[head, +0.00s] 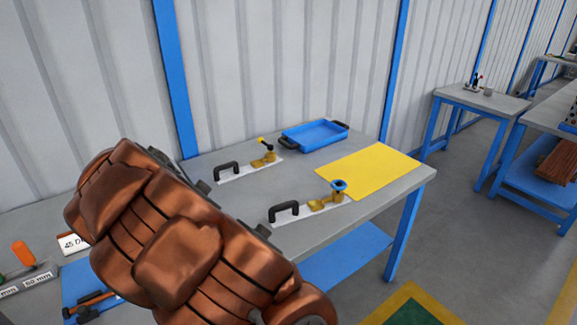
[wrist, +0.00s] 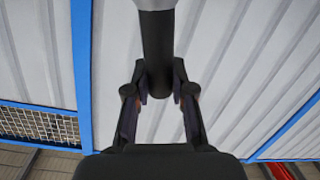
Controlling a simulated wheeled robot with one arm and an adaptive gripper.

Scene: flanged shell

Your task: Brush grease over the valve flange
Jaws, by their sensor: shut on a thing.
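Two brass valves on white plates with black handles lie on the grey workbench in the head view. The rear valve (head: 264,159) has a yellow-and-black lever; the front valve (head: 322,202) has a blue handwheel. Small size blurs their flange faces. In the wrist view my gripper (wrist: 160,92) is shut on a dark round handle (wrist: 158,45) with a wider pale grey end at the top edge. It may be the grease brush; its tip is out of view. In the head view my arm hides my gripper, and the held thing does not show.
A blue tray (head: 316,136) stands at the back of the bench, beside a yellow mat (head: 368,172) that is bare. At lower left are a hammer (head: 92,306), an orange-handled tool (head: 22,254) and a label card (head: 72,243). More benches stand at right.

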